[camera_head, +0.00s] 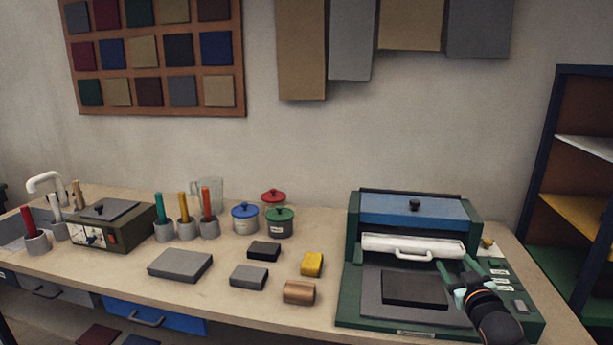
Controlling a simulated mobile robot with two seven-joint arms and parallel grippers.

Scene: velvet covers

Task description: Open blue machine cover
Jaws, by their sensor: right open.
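A green machine (350,310) stands at the right end of the workbench. Its blue cover (385,210), with a small black knob, lies across the raised rear part and looks lowered. Below it is a white bar (385,243) with a white handle (413,255). My right gripper (460,280) comes in from the lower right and is open, with nothing seen between its fingers. It is in front of and right of the handle, apart from the blue cover. My left gripper is not in view.
A black pad (413,288) lies on the machine's front bed. Grey, black, yellow and copper-coloured blocks lie on the bench left of the machine, with lidded pots (280,222) behind them. A shelf unit (585,145) stands at the right.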

